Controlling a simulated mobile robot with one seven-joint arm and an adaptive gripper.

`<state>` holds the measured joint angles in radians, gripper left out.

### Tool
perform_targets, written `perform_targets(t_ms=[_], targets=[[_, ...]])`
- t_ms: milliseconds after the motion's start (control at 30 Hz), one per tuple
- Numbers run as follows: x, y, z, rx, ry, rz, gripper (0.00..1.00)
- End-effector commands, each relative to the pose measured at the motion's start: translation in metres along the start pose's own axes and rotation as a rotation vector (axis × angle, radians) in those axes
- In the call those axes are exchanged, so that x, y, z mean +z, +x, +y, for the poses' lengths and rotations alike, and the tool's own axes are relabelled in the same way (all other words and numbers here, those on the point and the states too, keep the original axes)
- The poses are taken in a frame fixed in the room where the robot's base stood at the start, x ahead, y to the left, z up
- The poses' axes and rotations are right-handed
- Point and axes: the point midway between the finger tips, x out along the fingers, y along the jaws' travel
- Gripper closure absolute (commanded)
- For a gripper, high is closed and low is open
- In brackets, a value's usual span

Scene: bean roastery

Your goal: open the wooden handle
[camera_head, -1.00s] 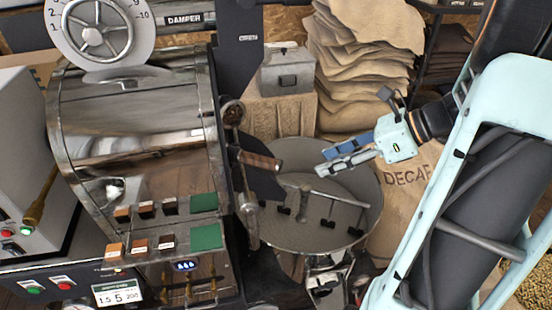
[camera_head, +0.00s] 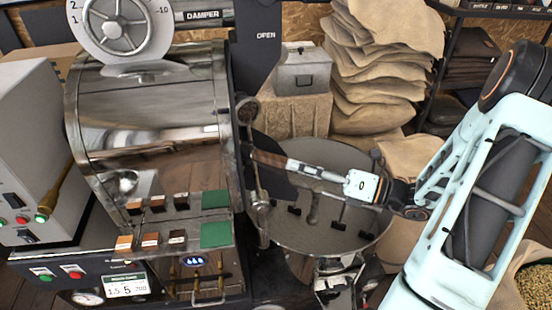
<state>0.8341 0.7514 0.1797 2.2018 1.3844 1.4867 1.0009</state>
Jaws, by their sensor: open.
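The wooden handle (camera_head: 266,158) is a short brown grip that sticks out to the right from the front edge of the steel roaster drum (camera_head: 150,120), beside a dark plate. My gripper (camera_head: 290,166) reaches in from the right over the round cooling tray (camera_head: 340,235). Its fingers point left and their tips are at the right end of the handle in the picture. My gripper is open. I cannot tell whether its fingertips touch the handle or straddle it.
A damper dial (camera_head: 115,25) stands above the drum. A grey metal box (camera_head: 302,70) sits behind the tray, with stacked burlap sacks (camera_head: 380,75) next to it. A grey cabinet (camera_head: 30,150) is at the left. Beans (camera_head: 535,285) lie at the lower right.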

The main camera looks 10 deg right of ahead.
Motion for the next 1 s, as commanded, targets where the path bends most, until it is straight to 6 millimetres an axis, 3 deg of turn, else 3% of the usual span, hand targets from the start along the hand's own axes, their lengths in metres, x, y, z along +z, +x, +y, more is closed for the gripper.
perform_targets(t_ms=[100, 333, 767, 1000], targets=[[0.0, 0.025, 0.002, 0.004, 0.001, 0.003, 0.6], [-0.001, 0.058, 0.001, 0.002, -0.001, 0.003, 0.6], [-0.001, 0.068, 0.0, -0.001, -0.001, 0.002, 0.6], [-0.001, 0.068, 0.0, -0.001, -0.001, 0.002, 0.86]])
